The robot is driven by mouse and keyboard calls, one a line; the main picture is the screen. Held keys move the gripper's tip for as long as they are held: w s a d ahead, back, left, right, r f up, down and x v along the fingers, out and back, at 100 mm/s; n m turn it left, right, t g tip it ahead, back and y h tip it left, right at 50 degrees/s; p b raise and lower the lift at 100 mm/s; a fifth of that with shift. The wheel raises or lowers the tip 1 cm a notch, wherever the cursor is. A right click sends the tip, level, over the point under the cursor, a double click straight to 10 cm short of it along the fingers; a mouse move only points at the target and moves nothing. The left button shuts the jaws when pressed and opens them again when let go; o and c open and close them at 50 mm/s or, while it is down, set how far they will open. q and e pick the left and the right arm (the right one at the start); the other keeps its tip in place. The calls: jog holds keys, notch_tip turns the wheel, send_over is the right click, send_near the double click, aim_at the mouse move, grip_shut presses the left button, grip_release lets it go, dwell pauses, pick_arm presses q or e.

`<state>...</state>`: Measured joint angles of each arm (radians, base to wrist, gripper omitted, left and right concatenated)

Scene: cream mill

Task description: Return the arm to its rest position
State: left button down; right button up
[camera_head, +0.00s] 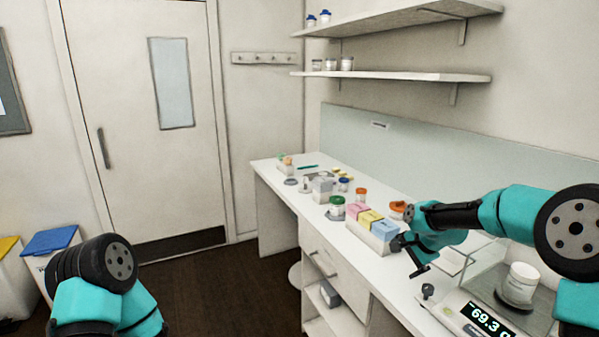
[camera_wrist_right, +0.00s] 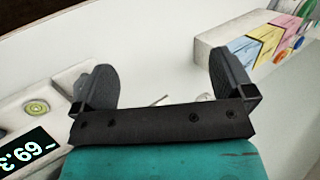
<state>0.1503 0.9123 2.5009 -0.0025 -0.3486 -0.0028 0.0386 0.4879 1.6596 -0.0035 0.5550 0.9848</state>
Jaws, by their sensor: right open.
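My right gripper (camera_head: 412,256) is open and empty above the white bench, between the row of coloured boxes and the scale. In the right wrist view its two dark fingers (camera_wrist_right: 162,85) stand wide apart with nothing between them. My left arm shows at the lower left of the head view, but its gripper is not visible. The scale (camera_head: 487,318) reads 69.3 and carries a white jar (camera_head: 522,284) on its pan. In the right wrist view the scale's display (camera_wrist_right: 30,150) shows at the left.
Pink, yellow and blue boxes (camera_head: 372,231) stand on the bench (camera_head: 382,270), with orange-capped and green-capped jars nearby. The scale's clear shield is close to my right arm. Shelves (camera_head: 400,76) hang above. Blue (camera_head: 50,240) and yellow bins stand at the left. The floor in the middle is clear.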

jog(key=s+a+f+n+t, duration=0.1)
jog(key=s+a+f+n, duration=0.15)
jog(key=a+f, duration=0.3)
jog(key=s+a+f+n, duration=0.2)
jog(key=a+f+n, duration=0.1)
jog(key=a+f, duration=0.25)
jog(key=s+f+n+g, duration=0.5)
jog(key=s+f, duration=1.8)
jog(key=s, duration=0.4)
jog(key=shift+s+f+n, duration=0.2)
jog(key=shift+s+n, duration=0.05)
jog(key=shift+n, duration=0.1)
jog(key=shift+d, duration=0.15)
dwell(0.6)
